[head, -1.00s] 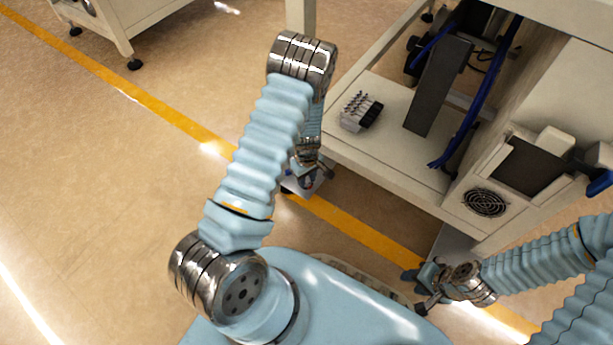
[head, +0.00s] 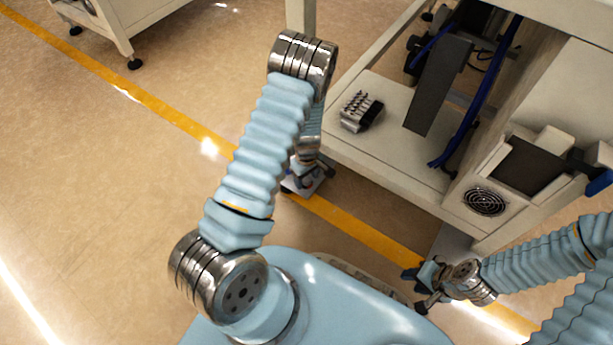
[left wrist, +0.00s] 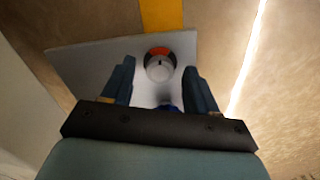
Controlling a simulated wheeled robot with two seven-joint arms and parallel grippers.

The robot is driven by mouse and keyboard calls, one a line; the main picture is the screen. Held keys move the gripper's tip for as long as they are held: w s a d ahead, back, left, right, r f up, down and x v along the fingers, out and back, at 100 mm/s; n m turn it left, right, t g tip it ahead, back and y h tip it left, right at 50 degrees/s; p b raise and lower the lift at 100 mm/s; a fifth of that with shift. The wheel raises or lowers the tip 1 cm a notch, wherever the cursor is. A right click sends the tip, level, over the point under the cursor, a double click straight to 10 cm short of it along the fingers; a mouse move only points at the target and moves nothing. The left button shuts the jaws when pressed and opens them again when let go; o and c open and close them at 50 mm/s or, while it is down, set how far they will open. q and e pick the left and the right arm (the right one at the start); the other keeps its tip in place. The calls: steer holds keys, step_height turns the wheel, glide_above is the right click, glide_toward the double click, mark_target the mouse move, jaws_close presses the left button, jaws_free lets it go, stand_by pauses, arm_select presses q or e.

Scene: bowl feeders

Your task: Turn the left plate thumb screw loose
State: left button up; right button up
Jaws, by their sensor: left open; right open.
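In the left wrist view a round thumb screw (left wrist: 160,64) with a dark knob and an orange-red mark around it sits on a pale plate (left wrist: 80,62). My left gripper (left wrist: 160,72) is open, with one finger on each side of the screw and no clear contact. In the head view the left gripper (head: 306,182) is mostly hidden behind my own arm, above a corner of the plate (head: 322,188). The screw cannot be made out there. My right gripper (head: 420,288) is open and empty at the lower right, away from the plate.
A pale bench (head: 385,150) stands to the right of the left arm, with a small block with several pins (head: 358,110) on its shelf. A dark upright panel (head: 437,85), blue hoses and a round fan grille (head: 485,202) are further right. The floor at left is clear.

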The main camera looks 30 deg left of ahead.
mark_target(306, 180)
arm_select(q)
step_height(306, 180, up, 14)
steer(key=p, duration=0.3)
steer(key=shift+p, duration=0.4)
steer(key=shift+f, duration=0.1)
